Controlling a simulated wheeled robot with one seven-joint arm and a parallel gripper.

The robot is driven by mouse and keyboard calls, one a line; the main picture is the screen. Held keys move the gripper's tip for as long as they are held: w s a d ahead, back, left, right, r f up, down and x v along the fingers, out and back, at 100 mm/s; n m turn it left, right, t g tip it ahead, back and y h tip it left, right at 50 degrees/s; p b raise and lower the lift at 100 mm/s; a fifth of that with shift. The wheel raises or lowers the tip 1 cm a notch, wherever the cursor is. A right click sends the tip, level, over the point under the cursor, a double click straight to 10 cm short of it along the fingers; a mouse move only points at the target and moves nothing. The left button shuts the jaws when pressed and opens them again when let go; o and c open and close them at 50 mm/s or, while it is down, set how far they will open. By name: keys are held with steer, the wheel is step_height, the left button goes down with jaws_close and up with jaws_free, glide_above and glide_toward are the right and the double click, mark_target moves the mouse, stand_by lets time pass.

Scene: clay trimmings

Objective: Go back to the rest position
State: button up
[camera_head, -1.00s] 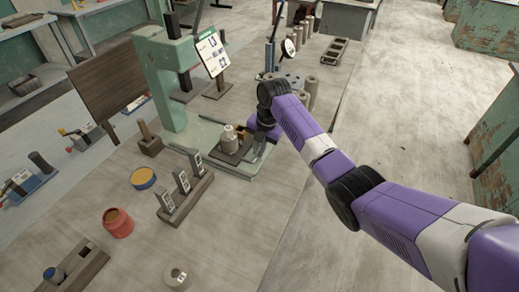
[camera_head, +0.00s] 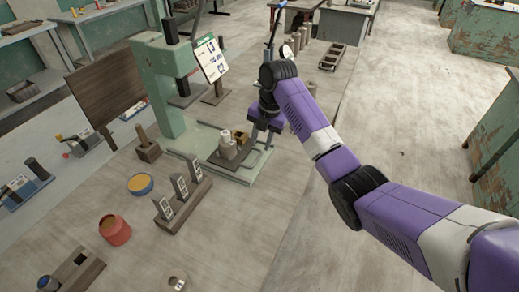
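My gripper (camera_head: 262,138) is at the end of my purple and grey arm, right of the green press (camera_head: 168,75). Its fingers point down, and they are too small and dark to tell whether they are open or shut. A small brownish block (camera_head: 241,138) is beside that piece. I see nothing clearly held in my gripper.
A wooden rack (camera_head: 190,205) holds several tags. A red pot (camera_head: 115,229), a yellow-filled blue tin (camera_head: 140,184) and a wooden block (camera_head: 148,150) stand to the left.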

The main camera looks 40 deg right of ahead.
steer(key=shift+s+r, duration=0.1)
steer(key=shift+r, duration=0.4)
